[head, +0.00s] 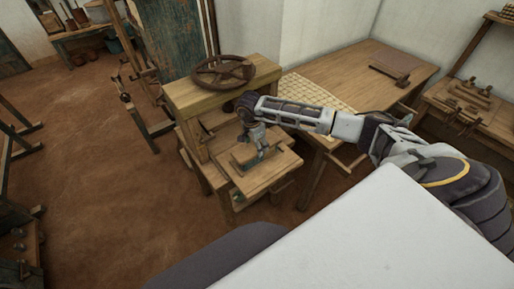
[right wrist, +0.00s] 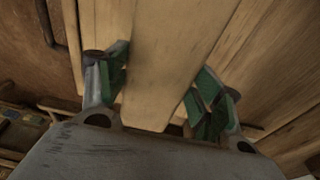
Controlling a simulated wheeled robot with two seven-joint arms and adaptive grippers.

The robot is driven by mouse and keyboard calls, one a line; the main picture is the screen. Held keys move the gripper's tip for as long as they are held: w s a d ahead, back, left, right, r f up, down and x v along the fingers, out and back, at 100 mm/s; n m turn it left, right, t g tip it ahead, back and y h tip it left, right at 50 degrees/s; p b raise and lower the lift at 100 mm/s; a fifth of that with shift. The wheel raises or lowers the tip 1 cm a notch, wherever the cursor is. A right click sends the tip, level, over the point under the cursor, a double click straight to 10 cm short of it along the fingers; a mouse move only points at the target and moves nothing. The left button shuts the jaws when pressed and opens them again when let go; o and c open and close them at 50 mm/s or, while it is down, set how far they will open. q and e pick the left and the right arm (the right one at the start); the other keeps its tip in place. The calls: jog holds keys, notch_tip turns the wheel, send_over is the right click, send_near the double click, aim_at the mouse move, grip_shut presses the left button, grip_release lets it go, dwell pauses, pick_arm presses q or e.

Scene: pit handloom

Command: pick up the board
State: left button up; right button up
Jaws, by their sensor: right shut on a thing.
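My right gripper (head: 258,142) points down over the low wooden table beside the wheel stand. In the right wrist view my right gripper (right wrist: 163,92) has its green-padded fingers on either side of a pale wooden board (right wrist: 172,50), and it is shut on it. In the head view the board (head: 242,157) is a small strip under the gripper, partly hidden by the fingers. I cannot tell whether the board touches the table top. My left gripper is not in view.
The low table (head: 268,178) has a bare top around the board. A dark handwheel (head: 222,70) sits on the wooden stand (head: 190,92) behind it. To the right, a long table (head: 385,65) holds a gridded sheet (head: 315,90) and a dark flat piece (head: 390,66). Open floor lies to the left.

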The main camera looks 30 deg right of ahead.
jog(key=shift+r, duration=0.1)
notch_tip(320, 180, up, 10)
jog(key=b, duration=0.1)
dwell(0.7)
jog(key=shift+s+f, duration=0.1)
jog(key=shift+f, duration=0.15)
dwell(0.6)
